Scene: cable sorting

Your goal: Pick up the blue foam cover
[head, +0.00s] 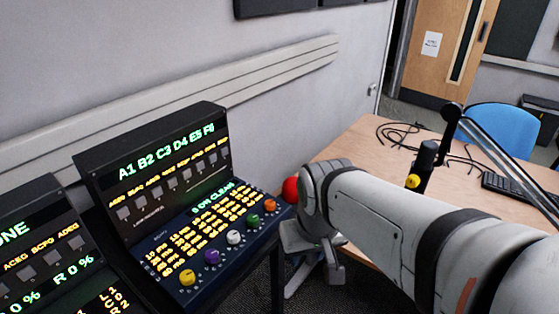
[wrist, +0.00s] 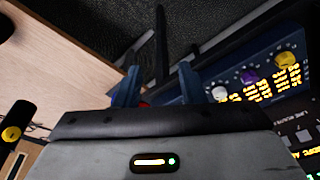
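I cannot make out a blue foam cover in either view. In the head view a red ball (head: 290,190) shows at the console's right end, beside my wrist. A small red patch (wrist: 145,103) shows low between the fingers in the wrist view, mostly hidden by my gripper's body. My gripper (wrist: 158,88) has two blue fingers standing well apart, with nothing visibly clamped between them. My gripper's fingers cannot be told apart in the head view. Yellow (head: 187,277), purple (head: 211,256), white (head: 234,238), green (head: 252,219) and orange (head: 269,205) round pieces line the console's front.
The lit console (head: 150,150) stands at the left against the wall. A wooden desk (head: 355,145) at the right holds loose black cables (head: 400,133), a dark microphone with a yellow piece (head: 412,181) and a keyboard (head: 505,188). A blue chair (head: 500,125) stands behind it.

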